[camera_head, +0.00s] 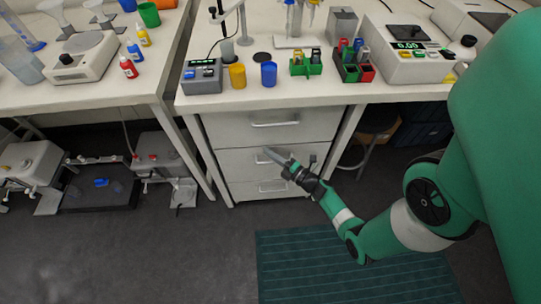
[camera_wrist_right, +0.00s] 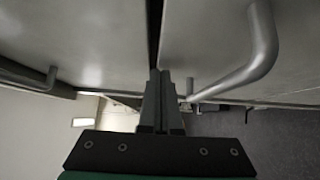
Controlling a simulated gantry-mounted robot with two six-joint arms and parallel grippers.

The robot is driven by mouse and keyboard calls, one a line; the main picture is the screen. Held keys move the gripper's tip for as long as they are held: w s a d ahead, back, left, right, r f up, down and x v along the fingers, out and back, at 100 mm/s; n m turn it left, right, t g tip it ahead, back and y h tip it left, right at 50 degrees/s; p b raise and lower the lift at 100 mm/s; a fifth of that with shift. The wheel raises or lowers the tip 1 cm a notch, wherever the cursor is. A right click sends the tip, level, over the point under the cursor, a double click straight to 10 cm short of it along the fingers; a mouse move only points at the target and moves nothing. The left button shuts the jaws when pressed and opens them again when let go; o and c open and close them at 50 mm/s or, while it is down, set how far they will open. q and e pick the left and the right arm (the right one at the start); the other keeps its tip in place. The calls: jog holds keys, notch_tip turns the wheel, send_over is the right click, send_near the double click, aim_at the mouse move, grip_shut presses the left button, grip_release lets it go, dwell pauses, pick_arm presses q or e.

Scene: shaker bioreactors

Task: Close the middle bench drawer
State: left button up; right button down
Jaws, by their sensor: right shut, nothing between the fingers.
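The middle bench drawer (camera_head: 235,163) is the second of three drawer fronts in the white cabinet below the central bench. Whether it stands out from its neighbours is hard to tell. My right gripper (camera_head: 270,151) is shut and empty, in front of this drawer near its handle, which it partly hides. In the right wrist view my shut fingers (camera_wrist_right: 160,76) point at the dark gap between two pale fronts. A large bar handle (camera_wrist_right: 263,45) is close on the right and a smaller handle (camera_wrist_right: 51,78) is on the left. Contact cannot be told. My left gripper is out of view.
The top drawer (camera_head: 225,127) is above and the bottom drawer (camera_head: 240,190) below. The bench top (camera_head: 215,103) carries cups, racks and a scale. A stool (camera_head: 370,135) is under the bench to the right. Green mat (camera_head: 300,265) and open floor lie in front.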

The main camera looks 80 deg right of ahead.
jog(key=shift+d+f, duration=0.1)
jog(key=shift+d, duration=0.1)
dwell(0.5)
jog(key=shift+a, duration=0.25)
jog(key=w+a+p+v, duration=0.1)
jog(key=a+p+v, duration=0.1)
jog(key=v, duration=1)
jog(key=shift+a+p, duration=0.2)
jog(key=shift+p, duration=0.4)
jog(key=shift+s+a+f, duration=0.1)
